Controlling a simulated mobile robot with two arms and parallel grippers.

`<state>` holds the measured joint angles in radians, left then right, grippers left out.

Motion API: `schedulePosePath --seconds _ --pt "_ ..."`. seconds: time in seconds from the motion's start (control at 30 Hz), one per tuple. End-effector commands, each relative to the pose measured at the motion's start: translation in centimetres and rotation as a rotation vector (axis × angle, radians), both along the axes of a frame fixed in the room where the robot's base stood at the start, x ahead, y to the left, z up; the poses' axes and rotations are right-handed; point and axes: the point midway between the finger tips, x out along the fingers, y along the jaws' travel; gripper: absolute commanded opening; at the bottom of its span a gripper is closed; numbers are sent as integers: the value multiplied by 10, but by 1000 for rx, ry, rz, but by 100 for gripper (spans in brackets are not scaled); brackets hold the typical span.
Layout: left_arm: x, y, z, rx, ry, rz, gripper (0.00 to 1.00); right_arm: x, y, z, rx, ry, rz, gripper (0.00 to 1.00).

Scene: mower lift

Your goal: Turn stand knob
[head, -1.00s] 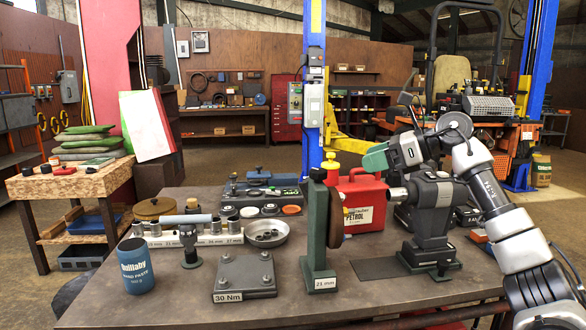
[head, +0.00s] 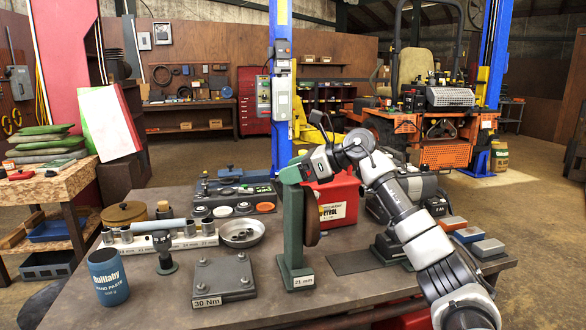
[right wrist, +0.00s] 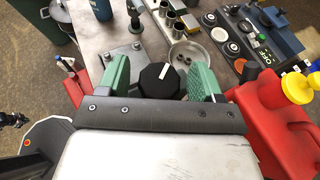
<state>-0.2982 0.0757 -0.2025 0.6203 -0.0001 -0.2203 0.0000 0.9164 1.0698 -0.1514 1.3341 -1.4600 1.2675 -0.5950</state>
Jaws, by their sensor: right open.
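The green stand (head: 292,232), labelled 21 mm, stands upright on the workbench with a brown disc (head: 313,212) on its right side. In the right wrist view, a round black knob (right wrist: 158,77) with a white pointer line lies between the two green fingers of my right gripper (right wrist: 161,70). The fingers are apart, with gaps on both sides of the knob. In the head view, my right gripper (head: 291,174) is at the top of the stand and hides the knob. My left gripper is not in view.
A red petrol can (head: 340,201) stands close behind the stand. A plate labelled 30 Nm (head: 222,277), a metal bowl (head: 240,232) and a blue hand-paste tub (head: 108,278) are to the left. A dark vise is partly behind my right arm.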

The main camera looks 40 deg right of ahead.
Motion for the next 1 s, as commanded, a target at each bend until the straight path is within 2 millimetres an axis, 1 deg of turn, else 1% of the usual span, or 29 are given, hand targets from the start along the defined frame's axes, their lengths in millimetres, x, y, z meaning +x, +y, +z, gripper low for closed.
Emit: schedulePosePath --seconds 0.27,0.5,0.57,0.77,1.0 --pt "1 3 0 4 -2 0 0 1 1 -1 0 0 -1 66" --pt "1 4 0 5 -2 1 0 1 1 -1 0 0 -1 29" --pt "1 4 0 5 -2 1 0 1 0 -1 0 0 -1 21" --pt "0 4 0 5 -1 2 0 1 0 -1 -2 -1 -16 21" --pt "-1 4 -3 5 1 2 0 1 1 -2 -6 -1 -118 21"
